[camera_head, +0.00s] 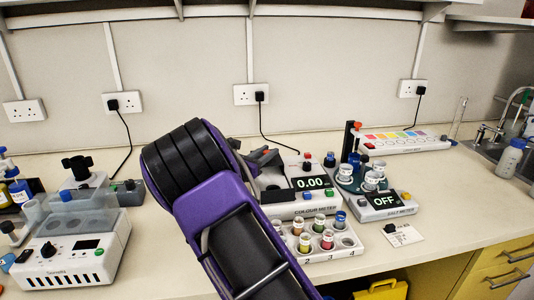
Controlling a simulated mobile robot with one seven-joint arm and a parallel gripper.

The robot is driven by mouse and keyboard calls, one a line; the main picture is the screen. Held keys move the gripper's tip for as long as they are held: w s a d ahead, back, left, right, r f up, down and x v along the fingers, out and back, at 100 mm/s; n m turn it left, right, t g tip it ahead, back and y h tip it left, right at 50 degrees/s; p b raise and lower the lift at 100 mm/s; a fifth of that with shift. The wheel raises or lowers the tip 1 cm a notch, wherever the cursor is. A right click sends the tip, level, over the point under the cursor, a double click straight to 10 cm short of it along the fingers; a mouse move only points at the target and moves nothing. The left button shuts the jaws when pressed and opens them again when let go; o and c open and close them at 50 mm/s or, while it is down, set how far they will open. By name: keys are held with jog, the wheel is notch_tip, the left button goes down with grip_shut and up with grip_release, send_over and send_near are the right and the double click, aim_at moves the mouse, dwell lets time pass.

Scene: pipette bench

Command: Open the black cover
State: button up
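The colour meter (288,211) stands on the bench near the middle, with a lit display reading 0.00. My purple and black arm crosses the foreground and hides its left side.
A rack of coloured vials (327,254) stands before the meter. A salt meter (388,207) reading OFF is to its right, with a round vial holder behind. A white device (72,251) stands at left. A sink is far right.

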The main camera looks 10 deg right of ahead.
jog(key=o, duration=0.4)
jog(key=v, duration=1.7)
jog(key=shift+s+a+r+p, duration=0.1)
jog(key=shift+s+p, duration=0.1)
jog(key=shift+p, duration=0.15)
